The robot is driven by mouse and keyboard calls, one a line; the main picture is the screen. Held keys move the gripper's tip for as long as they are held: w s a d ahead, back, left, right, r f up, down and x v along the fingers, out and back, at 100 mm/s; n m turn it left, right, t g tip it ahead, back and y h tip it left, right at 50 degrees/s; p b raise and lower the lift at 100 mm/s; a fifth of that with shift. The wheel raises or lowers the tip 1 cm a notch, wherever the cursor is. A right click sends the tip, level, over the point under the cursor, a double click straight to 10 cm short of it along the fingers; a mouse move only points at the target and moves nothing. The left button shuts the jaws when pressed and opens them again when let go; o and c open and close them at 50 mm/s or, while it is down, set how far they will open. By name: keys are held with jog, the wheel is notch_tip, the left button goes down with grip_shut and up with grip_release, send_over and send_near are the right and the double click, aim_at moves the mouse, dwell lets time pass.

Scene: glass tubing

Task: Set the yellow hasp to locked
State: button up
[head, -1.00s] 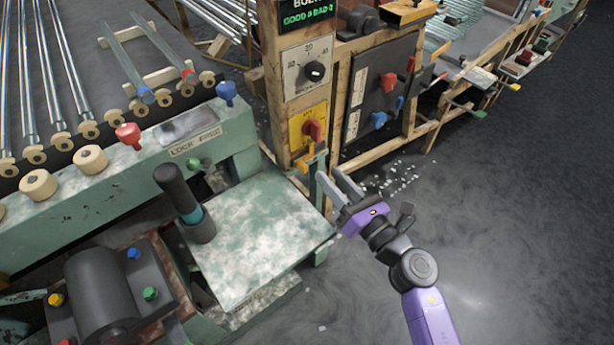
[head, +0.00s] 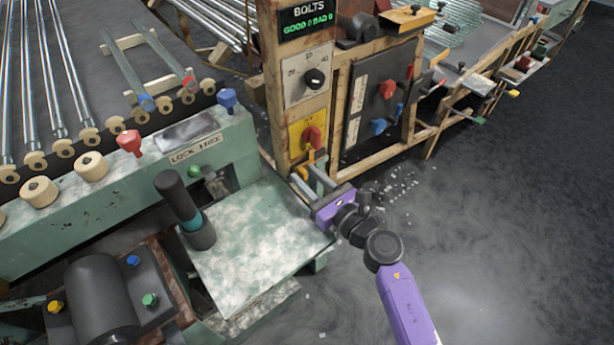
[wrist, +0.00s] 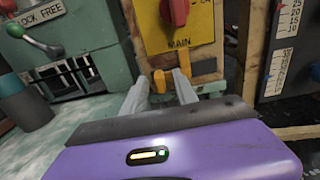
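The yellow hasp (head: 304,163) is a small orange-yellow piece on the wooden post, just below the yellow panel (head: 308,131) with a red knob. It also shows in the wrist view (wrist: 159,82), upright below the panel's MAIN label. My gripper (head: 308,174) is at the hasp. Its two grey fingers are apart, and in the wrist view the hasp shows in the gap between their tips (wrist: 160,80). I cannot tell whether either finger touches it. Part of the hasp is hidden by the fingers in the head view.
A red rotary knob (head: 312,137) is close above the fingers. A pale green metal table (head: 250,240) lies to the left, with a dark upright cylinder (head: 182,205) on it. A dark panel with red and blue levers (head: 378,100) stands at the right. The floor at lower right is clear.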

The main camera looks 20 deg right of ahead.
jog(key=shift+w, duration=0.1)
grip_shut()
dwell(1.4)
